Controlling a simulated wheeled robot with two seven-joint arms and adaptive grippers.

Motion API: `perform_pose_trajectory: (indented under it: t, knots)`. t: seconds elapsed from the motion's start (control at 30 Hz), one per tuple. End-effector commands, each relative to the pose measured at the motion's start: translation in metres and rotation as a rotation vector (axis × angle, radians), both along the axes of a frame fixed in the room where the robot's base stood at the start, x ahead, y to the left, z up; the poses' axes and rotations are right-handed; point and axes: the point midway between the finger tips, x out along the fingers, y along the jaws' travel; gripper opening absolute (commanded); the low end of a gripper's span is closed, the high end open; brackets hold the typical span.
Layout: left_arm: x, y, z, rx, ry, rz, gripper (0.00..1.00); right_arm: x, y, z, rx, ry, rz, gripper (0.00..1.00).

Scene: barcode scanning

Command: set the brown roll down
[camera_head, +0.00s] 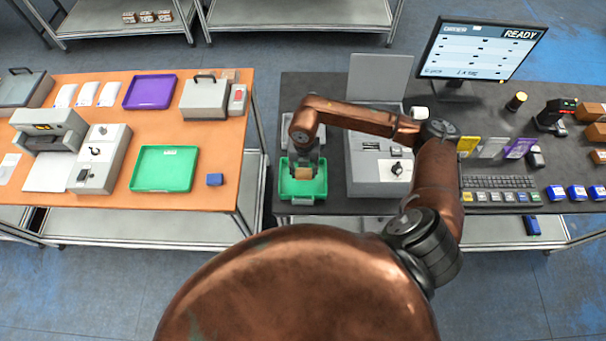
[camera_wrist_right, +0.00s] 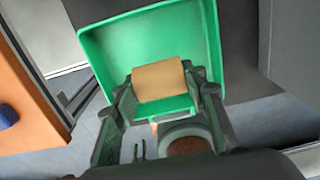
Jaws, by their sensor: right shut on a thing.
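The brown roll (camera_head: 303,173) shows as a small tan block between the fingers of my right gripper (camera_head: 302,168) in the head view. In the right wrist view the roll (camera_wrist_right: 158,81) lies crosswise between the two dark fingers, and the gripper is shut on it. Behind it is the green tray (camera_wrist_right: 108,52), which also shows in the head view (camera_head: 287,188) at the left end of the dark table. The roll is over or inside this tray; I cannot tell whether it touches the bottom. My left gripper is not in view.
A grey machine (camera_head: 368,180) stands just right of the tray. The orange table (camera_head: 223,140) is at left across a gap, with another green tray (camera_head: 163,168) and a blue block (camera_head: 215,180). A monitor (camera_head: 480,52) and keyboard (camera_head: 497,182) are farther right.

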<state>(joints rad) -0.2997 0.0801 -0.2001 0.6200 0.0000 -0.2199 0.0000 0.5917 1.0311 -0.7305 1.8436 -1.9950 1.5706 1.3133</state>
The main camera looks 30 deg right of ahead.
Motion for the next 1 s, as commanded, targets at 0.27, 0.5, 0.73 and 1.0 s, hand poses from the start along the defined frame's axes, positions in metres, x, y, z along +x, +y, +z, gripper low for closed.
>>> perform_pose_trajectory:
  t: [0.27, 0.5, 0.73, 1.0]
  knots:
    - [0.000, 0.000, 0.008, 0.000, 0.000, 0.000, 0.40, 0.005, -0.001, -0.024, 0.000, 0.004, 0.000, 0.23]
    - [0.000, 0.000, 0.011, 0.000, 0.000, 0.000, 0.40, 0.006, -0.001, -0.038, -0.001, -0.001, 0.001, 0.23]
    - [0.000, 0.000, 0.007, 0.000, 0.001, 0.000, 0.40, 0.006, -0.001, -0.043, -0.001, 0.001, 0.001, 0.23]
    - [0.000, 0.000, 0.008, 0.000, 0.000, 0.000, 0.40, 0.006, -0.001, -0.041, -0.001, 0.001, 0.000, 0.57]
